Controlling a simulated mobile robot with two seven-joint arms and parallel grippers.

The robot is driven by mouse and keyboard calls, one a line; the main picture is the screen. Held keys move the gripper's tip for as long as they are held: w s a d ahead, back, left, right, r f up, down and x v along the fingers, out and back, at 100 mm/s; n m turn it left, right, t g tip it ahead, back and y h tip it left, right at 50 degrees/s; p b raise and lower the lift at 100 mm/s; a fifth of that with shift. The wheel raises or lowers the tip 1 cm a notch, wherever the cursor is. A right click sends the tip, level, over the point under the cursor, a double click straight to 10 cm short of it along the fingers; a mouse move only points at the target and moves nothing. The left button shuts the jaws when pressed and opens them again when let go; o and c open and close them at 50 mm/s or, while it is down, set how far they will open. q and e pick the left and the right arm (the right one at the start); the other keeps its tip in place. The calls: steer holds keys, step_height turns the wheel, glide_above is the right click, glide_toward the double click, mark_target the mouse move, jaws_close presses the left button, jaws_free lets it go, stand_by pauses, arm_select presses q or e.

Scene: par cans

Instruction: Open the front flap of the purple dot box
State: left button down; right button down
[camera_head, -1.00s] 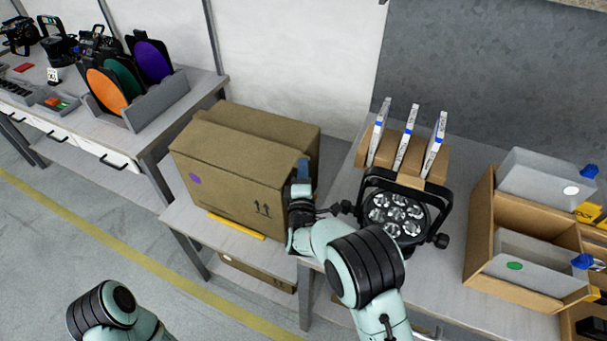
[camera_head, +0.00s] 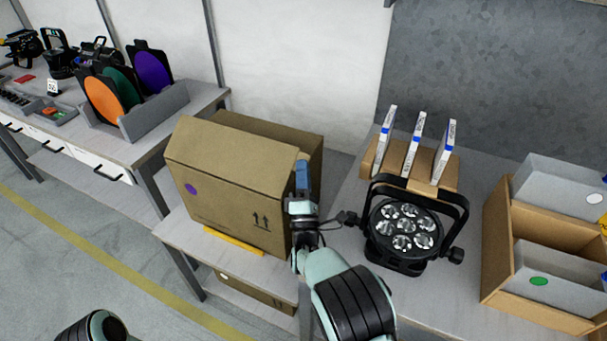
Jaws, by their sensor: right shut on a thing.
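The purple dot box (camera_head: 222,205) is a brown cardboard box on a low grey shelf, with the purple dot on the left of its front face. Its front flap (camera_head: 230,155) is tilted up, its far edge standing above the rear part of the top (camera_head: 265,127). My right gripper (camera_head: 302,165) is at the flap's right end, blue fingertips upright, shut on the flap's edge. The fingers hide part of that corner. My left gripper is out of view; only a piece of my left arm shows at the bottom left.
A black stage light (camera_head: 402,225) stands on the table close right of my right gripper, before a cardboard rack (camera_head: 440,180) of upright white cases. An open carton (camera_head: 500,250) with grey boxes is farther right. A yellow strip (camera_head: 232,241) lies before the box.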

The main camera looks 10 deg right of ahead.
steer(key=c, duration=1.3)
jaws_free()
step_height(320, 180, up, 20)
steer(key=p, duration=0.3)
